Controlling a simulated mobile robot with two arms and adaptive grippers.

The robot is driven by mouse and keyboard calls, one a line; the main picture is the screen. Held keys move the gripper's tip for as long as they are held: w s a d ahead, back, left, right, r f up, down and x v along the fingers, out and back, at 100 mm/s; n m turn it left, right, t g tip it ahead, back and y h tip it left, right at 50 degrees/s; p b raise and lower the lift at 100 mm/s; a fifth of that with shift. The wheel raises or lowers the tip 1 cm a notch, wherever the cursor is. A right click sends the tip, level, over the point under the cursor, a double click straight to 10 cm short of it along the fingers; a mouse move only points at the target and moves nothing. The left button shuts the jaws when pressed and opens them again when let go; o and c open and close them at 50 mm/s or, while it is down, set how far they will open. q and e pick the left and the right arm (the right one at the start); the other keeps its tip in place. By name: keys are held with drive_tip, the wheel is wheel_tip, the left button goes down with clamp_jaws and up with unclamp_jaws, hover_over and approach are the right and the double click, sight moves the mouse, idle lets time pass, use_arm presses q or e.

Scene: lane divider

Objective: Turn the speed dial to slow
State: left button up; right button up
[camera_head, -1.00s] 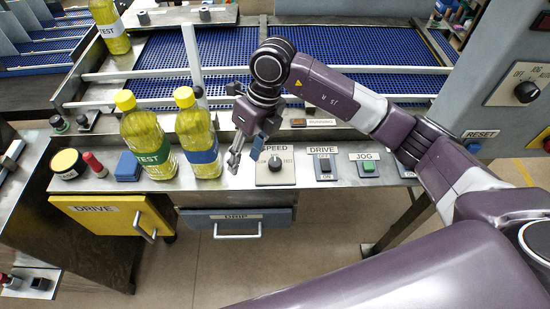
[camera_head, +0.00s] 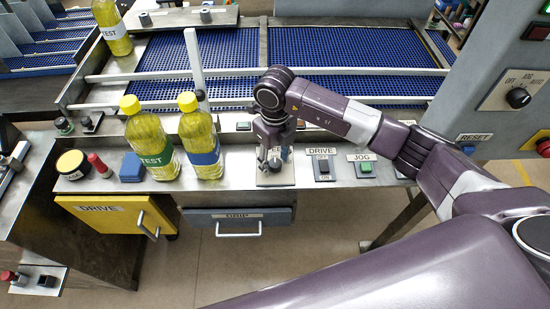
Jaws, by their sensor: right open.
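The speed dial (camera_head: 275,164) is a dark knob on a light plate on the metal ledge, near the middle of the head view. My right gripper (camera_head: 273,163) is open, pointing down over the dial, with its fingers around or just above the knob. I cannot tell whether the fingers touch it. The gripper and wrist hide the SPEED label and most of the plate's markings, so the dial's setting cannot be read. My left gripper is not in view.
Two yellow bottles, one with a green label (camera_head: 152,158) and one with a blue label (camera_head: 202,148), stand left of the dial. The DRIVE switch (camera_head: 322,165) and JOG button (camera_head: 366,167) sit to its right. Below are a drawer (camera_head: 238,216) and a yellow DRIVE door (camera_head: 110,212).

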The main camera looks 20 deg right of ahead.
drive_tip(key=c, duration=1.1)
drive_tip(key=shift+f+n+b, duration=0.15)
drive_tip(key=shift+n+b, duration=0.25)
drive_tip(key=shift+b, duration=0.35)
drive_tip(key=shift+c, duration=0.2)
drive_tip(key=n+b, duration=0.8)
drive_tip(key=b, duration=0.3)
drive_tip(key=shift+f, duration=0.1)
drive_tip(key=shift+r+n+b, duration=0.25)
drive_tip(key=shift+n+b, duration=1.35)
drive_tip(key=o, duration=1.1)
